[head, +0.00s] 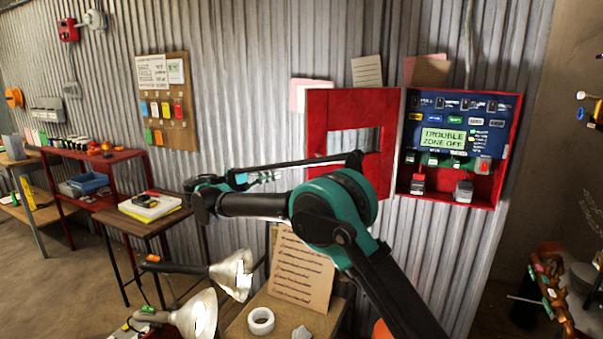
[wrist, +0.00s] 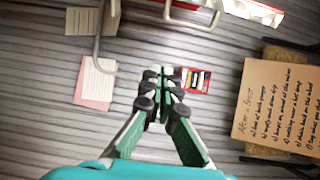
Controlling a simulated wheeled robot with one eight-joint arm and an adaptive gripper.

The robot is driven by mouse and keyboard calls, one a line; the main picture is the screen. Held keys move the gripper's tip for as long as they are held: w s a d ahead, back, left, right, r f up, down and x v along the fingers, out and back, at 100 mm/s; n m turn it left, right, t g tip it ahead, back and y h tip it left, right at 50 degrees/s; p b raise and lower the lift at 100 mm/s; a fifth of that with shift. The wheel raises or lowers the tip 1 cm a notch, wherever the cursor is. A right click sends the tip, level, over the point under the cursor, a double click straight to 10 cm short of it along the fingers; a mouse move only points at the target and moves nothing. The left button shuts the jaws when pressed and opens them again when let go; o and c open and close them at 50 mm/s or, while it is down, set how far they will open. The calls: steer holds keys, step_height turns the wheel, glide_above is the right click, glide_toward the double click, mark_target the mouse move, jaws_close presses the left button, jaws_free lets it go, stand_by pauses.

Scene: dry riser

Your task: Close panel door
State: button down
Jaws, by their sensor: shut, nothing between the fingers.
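In the head view, the red panel door (head: 350,103) with a rectangular window cutout stands swung open to the left of its red panel box (head: 509,150). The box is on the corrugated wall, and its blue inside shows a green "TROUBLE ZONE OFF" label. My arm crosses in front of the door's lower part and hides some of it. My gripper (head: 268,178) is left of the door, with green fingers. In the wrist view my gripper (wrist: 161,72) is shut and empty, in front of the wall. Red and white framing, perhaps the door, is cut off at the top.
A lettered cardboard sign (head: 300,270) and a white tape roll (head: 261,321) are on a small table below my arm. Two lamps (head: 190,315) stand left of it. A notice board (head: 167,100) hangs on the wall. A cluttered stand (head: 550,290) is at right.

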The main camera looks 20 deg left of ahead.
steer(key=x, duration=1)
steer(key=shift+s+d, duration=0.55)
steer(key=shift+s, duration=0.3)
steer(key=shift+s+d, duration=0.6)
steer(key=shift+s, duration=0.25)
